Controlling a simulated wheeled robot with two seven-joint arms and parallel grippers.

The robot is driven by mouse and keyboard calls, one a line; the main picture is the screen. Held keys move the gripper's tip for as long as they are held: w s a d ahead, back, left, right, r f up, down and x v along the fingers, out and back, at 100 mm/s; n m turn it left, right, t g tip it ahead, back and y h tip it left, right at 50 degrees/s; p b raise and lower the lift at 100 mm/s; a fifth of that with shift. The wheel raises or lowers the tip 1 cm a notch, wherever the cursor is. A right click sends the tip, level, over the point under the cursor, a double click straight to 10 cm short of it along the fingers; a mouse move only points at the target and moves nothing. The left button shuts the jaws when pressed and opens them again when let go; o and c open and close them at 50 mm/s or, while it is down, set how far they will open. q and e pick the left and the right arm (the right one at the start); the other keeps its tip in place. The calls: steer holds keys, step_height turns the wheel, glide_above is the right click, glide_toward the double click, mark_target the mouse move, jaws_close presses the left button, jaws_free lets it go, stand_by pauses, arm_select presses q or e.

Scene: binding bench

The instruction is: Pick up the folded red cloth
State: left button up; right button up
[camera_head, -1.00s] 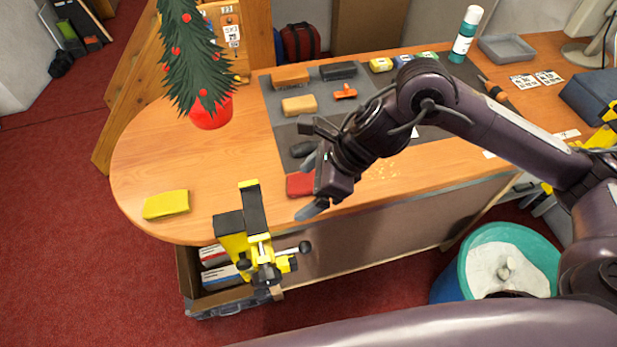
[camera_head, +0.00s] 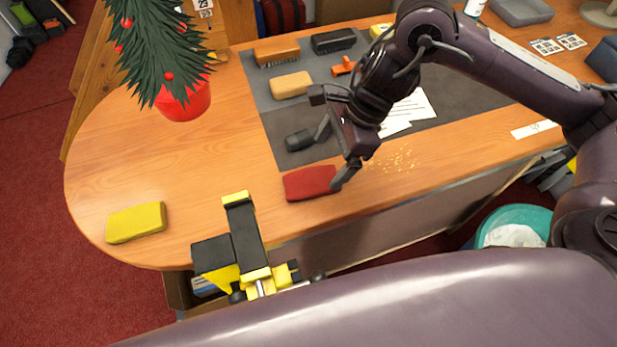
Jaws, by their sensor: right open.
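The folded red cloth (camera_head: 308,184) lies flat on the wooden bench near its front edge, just below the dark mat. My right gripper (camera_head: 334,154) comes in from the right and is open and empty. Its fingers are spread, one toward the mat and one at the cloth's right end. The lower fingertip overlaps or touches that end in the picture; I cannot tell if they touch. Most of the cloth is in plain view. My left gripper is not in view.
A yellow block-like cloth (camera_head: 136,222) lies at the bench's left end. A potted tree (camera_head: 184,103) stands behind it. The dark mat (camera_head: 275,125) holds brushes, a tan block (camera_head: 291,85) and a dark rounded object (camera_head: 300,140). A yellow-black device (camera_head: 246,235) stands at the front edge.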

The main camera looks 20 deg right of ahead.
mark_target(312, 179)
steer(key=shift+w+a+f, duration=0.15)
steer(key=shift+w+f, duration=0.1)
steer(key=shift+f, duration=0.25)
steer(key=shift+a+f, duration=0.15)
steer(key=shift+f, duration=0.15)
steer(key=shift+s+a+f, duration=0.3)
steer(key=shift+f, duration=0.25)
steer(key=shift+a+f+p, duration=0.15)
steer(key=shift+f+p, duration=0.1)
steer(key=shift+p, duration=0.15)
steer(key=p+x, duration=0.1)
steer(key=x, duration=0.2)
steer(key=shift+w+f+p, duration=0.3)
steer(key=shift+w+p, duration=0.05)
steer(key=shift+w, duration=0.05)
steer(key=shift+a+f, duration=0.15)
steer(key=shift+f, duration=0.25)
steer(key=shift+s, duration=0.1)
steer(key=shift+c, duration=0.5)
steer(key=c, duration=1)
